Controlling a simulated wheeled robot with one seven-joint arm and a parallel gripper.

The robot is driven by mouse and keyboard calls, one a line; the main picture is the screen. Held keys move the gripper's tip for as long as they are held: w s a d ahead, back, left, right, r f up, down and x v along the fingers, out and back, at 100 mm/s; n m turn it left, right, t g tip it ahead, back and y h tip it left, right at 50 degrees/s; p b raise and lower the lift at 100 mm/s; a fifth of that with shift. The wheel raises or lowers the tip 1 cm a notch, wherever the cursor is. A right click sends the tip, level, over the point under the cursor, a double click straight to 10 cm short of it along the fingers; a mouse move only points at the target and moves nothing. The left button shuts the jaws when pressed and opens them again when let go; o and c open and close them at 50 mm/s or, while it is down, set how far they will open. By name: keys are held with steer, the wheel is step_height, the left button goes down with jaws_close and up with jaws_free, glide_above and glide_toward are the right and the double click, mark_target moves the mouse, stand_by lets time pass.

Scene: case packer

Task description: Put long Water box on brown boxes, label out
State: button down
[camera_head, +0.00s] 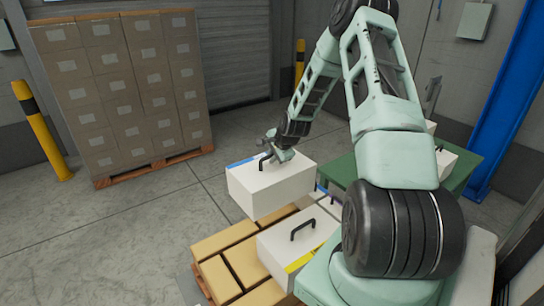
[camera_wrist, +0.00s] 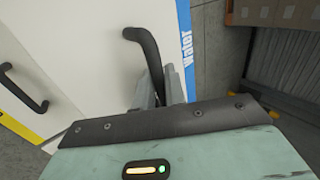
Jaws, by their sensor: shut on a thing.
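My gripper (camera_head: 279,155) is shut on the black handle of a long white box (camera_head: 270,191) with a blue stripe at its far edge. In the wrist view the handle (camera_wrist: 143,45) runs down between the fingers, and the blue stripe (camera_wrist: 187,50) reads "Water". The box hangs above the back part of the layer of brown boxes (camera_head: 222,243); the exact gap beneath it is hard to judge. A second white box (camera_head: 298,240) with a black handle and a yellow stripe sits on the front right of the brown boxes.
A green table (camera_head: 452,181) with white boxes (camera_head: 443,160) stands behind my arm at right. A tall stack of brown boxes (camera_head: 125,85) on a pallet stands at back left, beside a yellow post (camera_head: 42,130). Floor between is clear. The brown boxes' left part is bare.

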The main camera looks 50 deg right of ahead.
mark_target(287, 181)
steer(key=shift+f+b, duration=6)
steer(key=shift+f, duration=2.7)
steer(key=shift+f+b, duration=0.3)
steer(key=shift+f, duration=0.1)
steer(key=c, duration=1.4)
jaws_free()
steer(key=shift+o, duration=0.2)
steer(key=v, duration=1.7)
steer(key=shift+s, duration=0.25)
